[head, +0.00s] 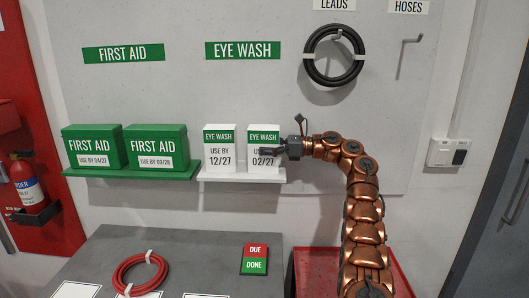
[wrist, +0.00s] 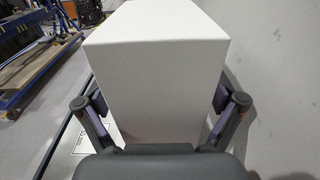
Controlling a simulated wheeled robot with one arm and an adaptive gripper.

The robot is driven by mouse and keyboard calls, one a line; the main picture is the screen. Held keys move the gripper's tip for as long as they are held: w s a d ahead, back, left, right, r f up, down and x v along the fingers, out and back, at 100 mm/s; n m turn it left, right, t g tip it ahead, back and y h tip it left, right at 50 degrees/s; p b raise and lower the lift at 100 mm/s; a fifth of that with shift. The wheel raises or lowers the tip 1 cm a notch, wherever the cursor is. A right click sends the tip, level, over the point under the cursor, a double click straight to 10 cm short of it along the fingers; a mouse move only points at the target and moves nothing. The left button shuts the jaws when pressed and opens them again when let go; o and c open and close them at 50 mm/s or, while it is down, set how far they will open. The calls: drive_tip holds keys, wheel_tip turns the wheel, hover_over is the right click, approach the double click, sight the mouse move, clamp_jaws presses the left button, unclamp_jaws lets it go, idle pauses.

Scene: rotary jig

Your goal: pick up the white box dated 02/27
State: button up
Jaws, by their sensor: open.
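The white eye wash box dated 02/27 (head: 263,138) stands upright on a white shelf (head: 240,175), at its right end. My gripper (head: 284,151) is at this box's right side and covers part of its front edge. In the wrist view the white box (wrist: 158,65) fills the middle, with my gripper (wrist: 165,108) open and one finger on each side of it. I cannot tell whether the fingers touch it. A second white box dated 12/27 (head: 219,147) stands just left of it, with a narrow gap between them.
Two green first aid boxes (head: 95,147) (head: 156,146) stand on a green shelf (head: 135,173) to the left. A red tray (head: 315,262) lies lower right.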

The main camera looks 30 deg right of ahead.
drive_tip(key=shift+a, duration=0.1)
drive_tip(key=c, duration=1.7)
drive_tip(key=shift+o, duration=0.2)
drive_tip(key=shift+r, duration=0.15)
